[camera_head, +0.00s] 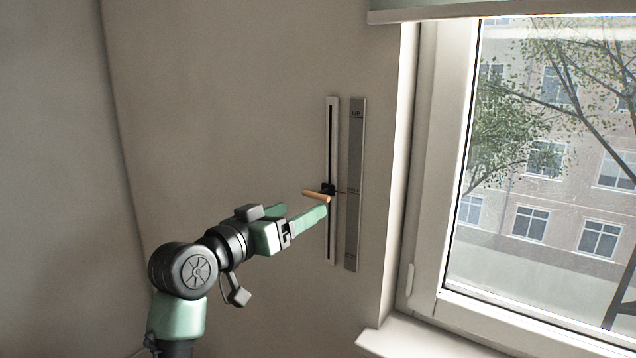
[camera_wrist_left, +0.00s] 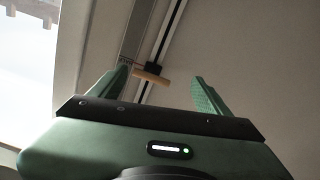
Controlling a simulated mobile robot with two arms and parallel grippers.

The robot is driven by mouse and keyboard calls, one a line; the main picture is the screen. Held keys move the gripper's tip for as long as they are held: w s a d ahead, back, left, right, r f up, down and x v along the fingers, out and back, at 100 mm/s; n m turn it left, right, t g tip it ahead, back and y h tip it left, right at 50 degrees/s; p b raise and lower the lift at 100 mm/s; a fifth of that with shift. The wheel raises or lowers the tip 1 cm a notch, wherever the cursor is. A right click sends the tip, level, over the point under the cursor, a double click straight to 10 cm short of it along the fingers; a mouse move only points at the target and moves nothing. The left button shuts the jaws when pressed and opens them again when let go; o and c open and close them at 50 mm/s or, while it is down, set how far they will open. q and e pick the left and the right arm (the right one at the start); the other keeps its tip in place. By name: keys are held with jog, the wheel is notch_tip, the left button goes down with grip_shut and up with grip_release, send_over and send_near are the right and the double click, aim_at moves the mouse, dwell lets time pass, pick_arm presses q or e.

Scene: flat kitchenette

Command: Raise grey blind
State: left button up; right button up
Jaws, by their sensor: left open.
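A slider control is fixed on the wall left of the window. Its pale vertical track (camera_head: 332,130) has a dark slot, and a black carriage with a wooden peg handle (camera_head: 314,195) sits around mid-height. My left gripper (camera_head: 305,209) is open and empty just below and beside the handle. In the left wrist view, the handle (camera_wrist_left: 152,77) shows between the spread fingers of the gripper (camera_wrist_left: 160,74), nearer the left finger; contact cannot be told. The grey-green blind (camera_head: 490,9) shows only as a strip across the window top. My right gripper is not in view.
A grey scale strip (camera_head: 355,215) marked "UP" at its top runs right of the track. The window frame (camera_head: 432,180) and sill (camera_head: 420,340) lie further right. The wall (camera_head: 220,110) left of the track is bare and clear.

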aim_at(314, 196)
pick_arm(q)
jog(key=shift+s+d+r, duration=0.1)
jog(key=shift+d+r, duration=0.15)
jog(key=shift+r, duration=0.55)
jog(key=shift+w+d+r, duration=0.15)
jog(key=shift+w+d, duration=0.1)
jog(key=p+x, duration=0.2)
jog(key=x, duration=0.3)
jog(key=shift+d, duration=0.15)
jog(key=shift+w+d, duration=0.35)
jog(key=shift+w, duration=0.25)
